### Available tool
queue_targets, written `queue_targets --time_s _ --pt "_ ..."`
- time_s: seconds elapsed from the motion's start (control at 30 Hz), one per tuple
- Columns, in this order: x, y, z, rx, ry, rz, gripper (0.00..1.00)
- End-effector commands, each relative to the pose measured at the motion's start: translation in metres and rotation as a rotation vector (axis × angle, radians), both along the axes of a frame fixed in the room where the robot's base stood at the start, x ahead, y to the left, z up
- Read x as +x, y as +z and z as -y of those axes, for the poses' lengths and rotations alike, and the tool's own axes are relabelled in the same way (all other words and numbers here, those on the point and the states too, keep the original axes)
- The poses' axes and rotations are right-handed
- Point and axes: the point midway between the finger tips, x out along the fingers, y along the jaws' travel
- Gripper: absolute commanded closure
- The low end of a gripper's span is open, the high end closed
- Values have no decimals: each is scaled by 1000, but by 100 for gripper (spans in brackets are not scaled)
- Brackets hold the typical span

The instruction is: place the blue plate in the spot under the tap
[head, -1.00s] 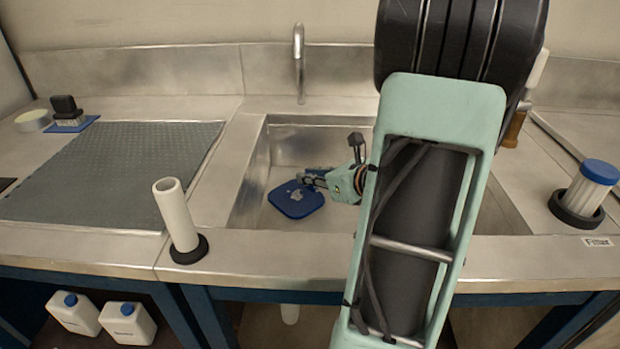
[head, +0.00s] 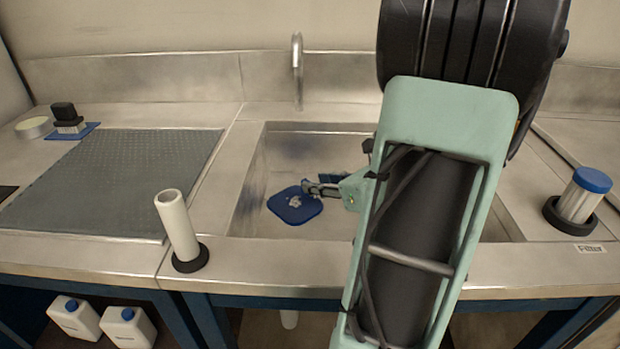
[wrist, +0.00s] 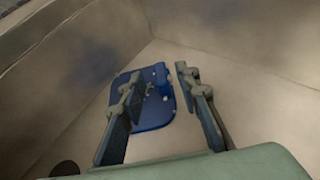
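The blue plate (head: 295,210) lies on the sink floor, in the left part of the basin. It has a pale patch on top in the head view. The tap (head: 297,70) stands behind the sink, with the plate in front of and below it. My gripper (head: 310,188) is inside the sink at the plate's right edge. In the wrist view, the fingers (wrist: 160,76) are apart, and the plate (wrist: 152,118) shows between and beyond them with a small blue raised part near the fingertips. I cannot tell whether the fingers touch it.
The sink walls (head: 250,180) are close on the left. A white tube in a black ring (head: 176,225) stands at the front left, and a blue-capped filter (head: 583,195) at the right. A grey mat (head: 120,175) covers the left counter.

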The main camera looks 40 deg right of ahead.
Motion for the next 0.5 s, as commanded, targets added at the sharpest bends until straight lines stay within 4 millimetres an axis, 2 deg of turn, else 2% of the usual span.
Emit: queue_targets --time_s 0.03,0.2,0.3,0.5 --pt "-11 9 2 0 -4 -1 70" --pt "-42 24 7 0 -4 0 70" --pt "-55 29 8 1 -3 0 70" --pt "-68 34 9 0 0 0 70"
